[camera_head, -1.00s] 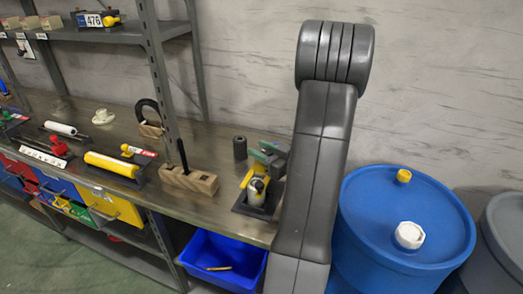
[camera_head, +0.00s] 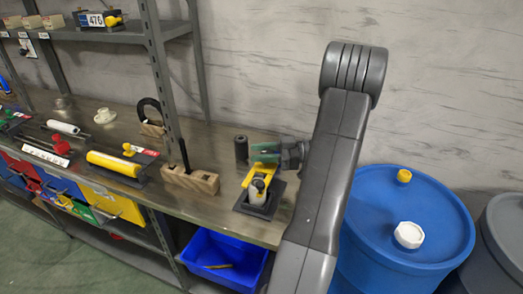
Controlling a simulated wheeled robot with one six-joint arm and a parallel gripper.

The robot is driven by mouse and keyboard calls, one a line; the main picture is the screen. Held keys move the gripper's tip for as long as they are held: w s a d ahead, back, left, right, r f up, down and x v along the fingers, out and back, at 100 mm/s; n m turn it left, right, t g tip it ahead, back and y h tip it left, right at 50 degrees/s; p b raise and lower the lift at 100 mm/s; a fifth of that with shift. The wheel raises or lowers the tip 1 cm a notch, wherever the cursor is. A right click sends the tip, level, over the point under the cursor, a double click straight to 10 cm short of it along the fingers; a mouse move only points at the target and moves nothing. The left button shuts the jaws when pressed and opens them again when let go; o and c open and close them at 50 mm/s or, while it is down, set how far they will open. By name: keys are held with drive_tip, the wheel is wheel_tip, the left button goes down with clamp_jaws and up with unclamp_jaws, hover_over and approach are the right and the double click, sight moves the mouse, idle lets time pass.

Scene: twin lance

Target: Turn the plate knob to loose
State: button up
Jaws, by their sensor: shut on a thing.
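A black square plate (camera_head: 241,206) lies near the right end of the bench. A pale cylinder (camera_head: 257,191) stands on it, with a yellow knob (camera_head: 257,176) shaped like a lever at its top. My gripper (camera_head: 264,157), with greenish fingers, reaches in from the right at the far end of the yellow knob. It is shut on this knob, though the fingers partly hide the contact. I can read no loose or tight marking on the plate.
A dark cylinder (camera_head: 241,151) stands close behind my gripper. A wooden block (camera_head: 190,182) with a dark upright rod is to the left. A blue bin (camera_head: 224,261) is below the bench edge, and a blue barrel (camera_head: 400,220) stands to the right.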

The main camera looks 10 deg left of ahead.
drive_tip(key=n+g, duration=0.1)
drive_tip(key=g, duration=0.1)
drive_tip(key=shift+s+r+n+g+h+p, duration=0.1)
drive_tip(key=shift+n+g+h+p, duration=0.2)
drive_tip(key=shift+n+h+p, duration=0.1)
drive_tip(key=n+g+p, duration=0.1)
drive_tip(key=g+h+p, duration=0.1)
drive_tip(key=shift+s+d+r+n+g+p, duration=0.1)
drive_tip(key=shift+s+r+n+g+p, duration=0.1)
drive_tip(key=shift+n+g+p, duration=0.15)
drive_tip(key=n+g+h+p, duration=0.1)
drive_tip(key=p, duration=0.1)
drive_tip(key=shift+g+p, duration=0.25)
drive_tip(key=shift+p, duration=0.15)
drive_tip(key=shift+n+p, duration=0.25)
drive_tip(key=shift+p, duration=0.15)
drive_tip(key=shift+d+f+n+g+h+p, duration=0.1)
drive_tip(key=shift+f+n+g+h+p, duration=0.15)
drive_tip(key=shift+n+g+h+p, duration=0.35)
drive_tip(key=o, duration=1)
drive_tip(key=shift+s, duration=0.1)
drive_tip(key=shift+m, duration=0.3)
drive_tip(key=shift+f+t+y+b, duration=0.3)
drive_tip(key=shift+t+b, duration=0.1)
drive_tip(key=shift+b, duration=0.4)
